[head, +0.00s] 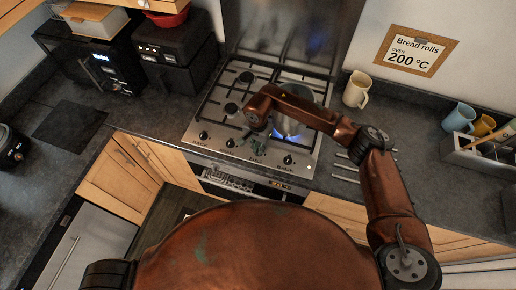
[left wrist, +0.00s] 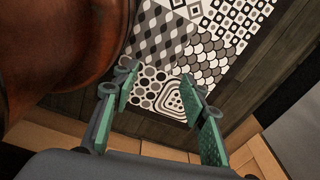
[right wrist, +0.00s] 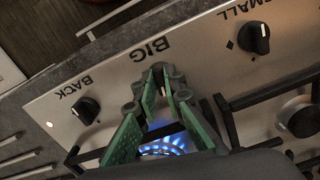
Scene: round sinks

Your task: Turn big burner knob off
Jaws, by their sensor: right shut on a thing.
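The knob under the "BIG" label is mostly hidden between the fingertips of my right gripper (right wrist: 165,82), which is shut on it. In the head view, my right gripper (head: 257,148) is at the front panel of the steel stove (head: 185,132). A blue flame (right wrist: 165,147) burns behind the fingers in the right wrist view, and the flame also shows in the head view (head: 281,132). My left gripper (left wrist: 158,78) is open and empty above the floor.
The "BACK" knob (right wrist: 86,110) and "SMALL" knob (right wrist: 254,38) flank the held knob. A cream mug (head: 357,90) stands to the right of the stove. A patterned rug (left wrist: 215,40) lies below my left gripper.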

